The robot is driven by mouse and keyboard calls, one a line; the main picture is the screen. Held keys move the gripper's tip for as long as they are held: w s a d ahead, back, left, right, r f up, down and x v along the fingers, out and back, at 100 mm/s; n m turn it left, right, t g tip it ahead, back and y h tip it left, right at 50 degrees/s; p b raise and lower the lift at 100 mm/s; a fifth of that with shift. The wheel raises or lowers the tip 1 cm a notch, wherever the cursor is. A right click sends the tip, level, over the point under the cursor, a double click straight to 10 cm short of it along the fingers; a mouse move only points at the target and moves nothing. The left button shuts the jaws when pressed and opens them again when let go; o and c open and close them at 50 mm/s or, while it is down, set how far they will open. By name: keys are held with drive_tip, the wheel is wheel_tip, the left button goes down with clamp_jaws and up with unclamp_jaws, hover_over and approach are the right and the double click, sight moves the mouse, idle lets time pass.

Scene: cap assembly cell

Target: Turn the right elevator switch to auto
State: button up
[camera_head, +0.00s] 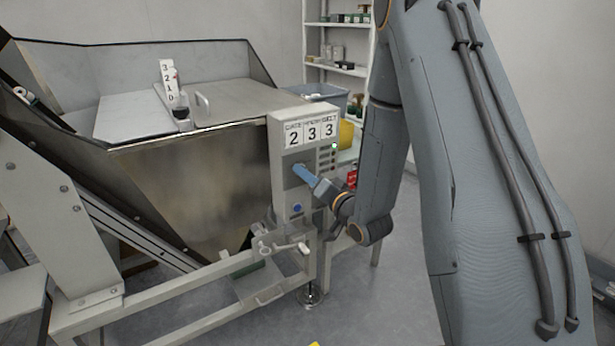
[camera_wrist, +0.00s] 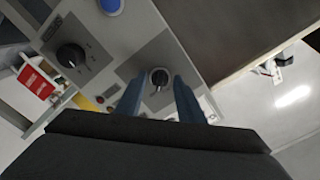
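A grey control box (camera_head: 279,160) stands at the right end of the metal hopper. My gripper (camera_head: 300,171), with blue fingers, reaches its front face from the right. In the wrist view, a small black rotary switch (camera_wrist: 160,77) on a grey plate shows between the two fingertips. The fingers are apart on either side of it, with gaps visible, so the gripper looks open. A larger black knob (camera_wrist: 71,56) with dial marks sits on another plate at the left. The labels are too small to read, so I cannot tell which switch is the right elevator switch.
A blue button (camera_head: 297,208) is below my fingers on the box; it also shows in the wrist view (camera_wrist: 111,5). A metal frame (camera_head: 190,318) and valve handle (camera_head: 290,247) are below the box.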

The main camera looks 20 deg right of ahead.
drive_tip(key=c, duration=0.7)
drive_tip(key=shift+c, duration=0.2)
drive_tip(key=shift+n, duration=0.3)
drive_tip(key=shift+n+b, duration=0.55)
drive_tip(key=shift+n, duration=3.55)
drive_tip(key=o, duration=1.1)
drive_tip(key=shift+c, duration=0.2)
